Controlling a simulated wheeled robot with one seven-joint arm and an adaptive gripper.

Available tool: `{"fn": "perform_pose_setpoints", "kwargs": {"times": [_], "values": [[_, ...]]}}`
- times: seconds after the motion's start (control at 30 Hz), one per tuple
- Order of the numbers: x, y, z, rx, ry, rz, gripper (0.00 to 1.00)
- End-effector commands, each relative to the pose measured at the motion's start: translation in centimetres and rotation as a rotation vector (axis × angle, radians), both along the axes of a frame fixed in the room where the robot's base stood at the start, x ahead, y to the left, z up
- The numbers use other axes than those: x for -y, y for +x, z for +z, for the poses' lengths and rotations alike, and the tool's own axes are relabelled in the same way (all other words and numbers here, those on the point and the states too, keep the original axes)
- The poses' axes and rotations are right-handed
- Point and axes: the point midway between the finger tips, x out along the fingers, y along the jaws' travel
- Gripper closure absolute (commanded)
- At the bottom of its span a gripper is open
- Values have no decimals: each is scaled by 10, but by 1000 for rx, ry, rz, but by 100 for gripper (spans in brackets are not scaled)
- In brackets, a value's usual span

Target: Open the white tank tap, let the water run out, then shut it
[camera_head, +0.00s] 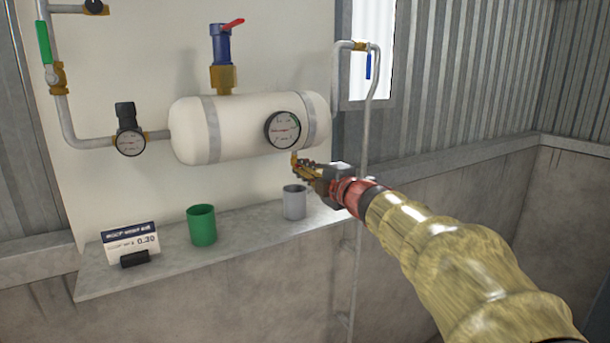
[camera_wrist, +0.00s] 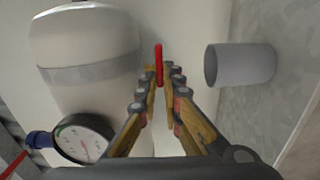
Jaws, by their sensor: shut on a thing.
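The white tank (camera_head: 245,128) is fixed to the wall, with a round gauge (camera_head: 283,130) on its front. A small brass tap (camera_head: 294,157) hangs under its right end, partly hidden by my gripper (camera_head: 305,168). In the wrist view a red tap lever (camera_wrist: 159,62) stands between my fingertips, and my gripper (camera_wrist: 158,80) is shut on it. A grey cup (camera_head: 294,203) stands upright on the shelf below the tap; it also shows in the wrist view (camera_wrist: 240,65). I cannot see any water running.
A blue valve with a red lever (camera_head: 221,45) tops the tank. A second gauge (camera_head: 130,143) sits on the left pipe. A pipe with a blue lever (camera_head: 368,65) runs behind my arm.

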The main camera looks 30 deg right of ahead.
Motion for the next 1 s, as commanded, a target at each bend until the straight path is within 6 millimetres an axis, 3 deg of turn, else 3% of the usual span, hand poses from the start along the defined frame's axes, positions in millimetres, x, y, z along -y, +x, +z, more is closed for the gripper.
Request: {"fn": "perform_pose_setpoints", "kwargs": {"times": [0.6,0.63,1.0], "values": [[0,0,0,1,-41,0,100],[0,0,0,1,-41,0,92],[0,0,0,1,-40,0,74]]}}
